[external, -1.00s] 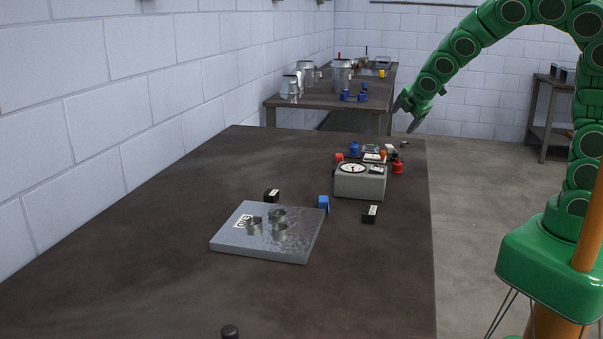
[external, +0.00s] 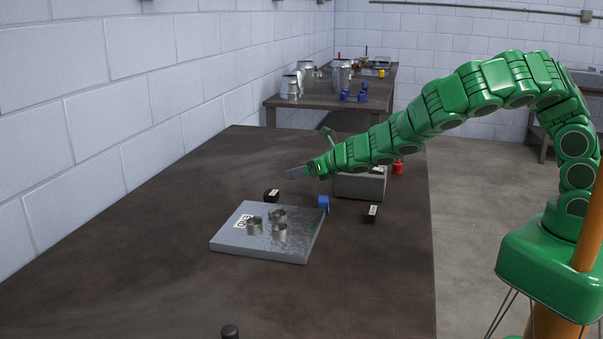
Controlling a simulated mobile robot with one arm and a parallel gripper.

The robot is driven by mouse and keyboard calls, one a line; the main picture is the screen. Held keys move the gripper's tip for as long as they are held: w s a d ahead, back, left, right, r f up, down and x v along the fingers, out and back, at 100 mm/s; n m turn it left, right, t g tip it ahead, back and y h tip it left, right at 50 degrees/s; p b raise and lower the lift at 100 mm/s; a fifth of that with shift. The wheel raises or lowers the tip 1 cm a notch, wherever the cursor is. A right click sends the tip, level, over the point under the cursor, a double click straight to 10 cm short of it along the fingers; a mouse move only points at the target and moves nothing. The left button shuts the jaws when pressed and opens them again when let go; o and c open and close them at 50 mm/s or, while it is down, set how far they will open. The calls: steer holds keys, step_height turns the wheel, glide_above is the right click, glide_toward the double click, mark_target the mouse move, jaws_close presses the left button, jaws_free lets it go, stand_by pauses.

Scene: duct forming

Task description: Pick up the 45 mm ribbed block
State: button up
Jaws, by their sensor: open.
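My gripper (external: 306,152) is open and empty, held above the table behind the plate, fingers pointing left. Several small blocks are near it: a black block with a white label (external: 271,196) at the plate's back edge, a blue block (external: 323,203) at its back right, and another black labelled block (external: 371,214) further right. The labels are too small to read and no ribs can be made out, so I cannot tell which is the 45 mm ribbed block. My gripper touches none of them.
A grey metal plate (external: 262,253) carries several short metal rings (external: 279,233). A grey box with a dial, partly hidden by my arm, is behind (external: 360,187). A red item (external: 398,167) stands beside it. The table's left and front are mostly clear. A second bench (external: 320,98) stands behind.

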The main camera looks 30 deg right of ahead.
mark_target(273, 192)
steer(key=s+a+f, duration=0.1)
steer(key=a+f+n+y, duration=0.1)
steer(key=s+a+f+n+g, duration=0.1)
steer(key=shift+s+a+f+y, duration=0.15)
steer(key=shift+s+a+y, duration=0.15)
steer(key=shift+s+a, duration=0.1)
steer(key=shift+w+a+f+n, duration=0.1)
steer(key=shift+a+n, duration=0.05)
steer(key=shift+n, duration=0.15)
steer(key=shift+x, duration=0.85)
steer(key=shift+f+x, duration=0.15)
steer(key=shift+x, duration=0.9)
steer(key=shift+f+x, duration=0.15)
steer(key=shift+x, duration=0.9)
steer(key=shift+w+a+f, duration=0.15)
steer(key=shift+w+a, duration=0.25)
steer(key=shift+w, duration=0.2)
steer(key=c, duration=1.2)
steer(key=shift+c, duration=0.2)
